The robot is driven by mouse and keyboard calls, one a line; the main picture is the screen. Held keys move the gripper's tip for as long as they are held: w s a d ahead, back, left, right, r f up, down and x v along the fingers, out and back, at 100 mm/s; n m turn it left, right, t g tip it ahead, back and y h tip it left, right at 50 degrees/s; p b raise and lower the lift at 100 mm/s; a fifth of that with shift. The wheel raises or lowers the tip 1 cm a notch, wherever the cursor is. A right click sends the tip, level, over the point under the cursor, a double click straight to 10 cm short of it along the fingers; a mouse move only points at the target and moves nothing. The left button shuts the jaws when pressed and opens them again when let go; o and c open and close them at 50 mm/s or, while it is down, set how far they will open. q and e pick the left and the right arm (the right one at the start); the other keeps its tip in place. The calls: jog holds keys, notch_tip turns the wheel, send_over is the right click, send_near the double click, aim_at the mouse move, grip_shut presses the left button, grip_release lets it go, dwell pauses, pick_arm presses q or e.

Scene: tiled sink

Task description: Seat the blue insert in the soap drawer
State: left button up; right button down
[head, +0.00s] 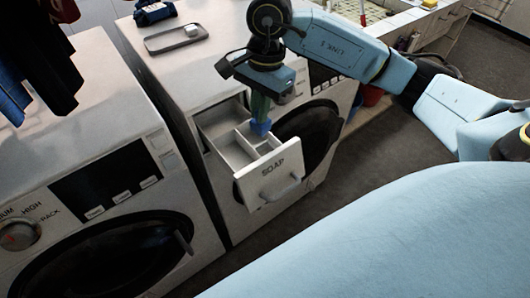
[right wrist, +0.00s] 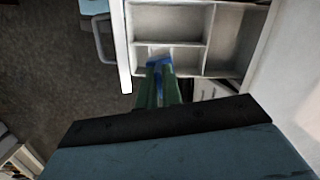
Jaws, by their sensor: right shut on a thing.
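The soap drawer (head: 268,178) is pulled out of the right-hand washing machine, its white front marked SOAP. Dividers split its inside into compartments, which also show in the right wrist view (right wrist: 206,42). My right gripper (head: 261,110) points down over the drawer, its green fingers shut on the blue insert (head: 260,128). In the right wrist view the insert (right wrist: 159,62) shows at the fingertips (right wrist: 158,78), over or in a small compartment near the drawer front. The fingers hide part of it, and I cannot tell whether it touches the drawer floor. My left gripper is not in view.
A second washing machine (head: 95,190) stands at the left, with dark clothes (head: 38,60) hanging above. A grey tray (head: 174,38) with a small white block lies on the right-hand machine, near a dark blue item (head: 154,11). The floor (head: 345,200) before the drawer is clear.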

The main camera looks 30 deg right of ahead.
aim_at(265, 129)
jog(key=shift+s+d+f+m, duration=0.15)
jog(key=shift+d+m, duration=0.2)
jog(key=shift+m, duration=0.35)
jog(key=shift+d+f+m, duration=0.2)
jog(key=shift+f+m, duration=0.1)
jog(key=shift+m, duration=0.3)
notch_tip(265, 129, down, 4)
jog(key=shift+f, duration=2.65)
pick_arm(q)
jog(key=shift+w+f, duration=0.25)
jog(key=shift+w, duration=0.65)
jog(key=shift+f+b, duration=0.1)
jog(key=shift+b, duration=0.25)
pick_arm(e)
jog(key=shift+f, duration=0.1)
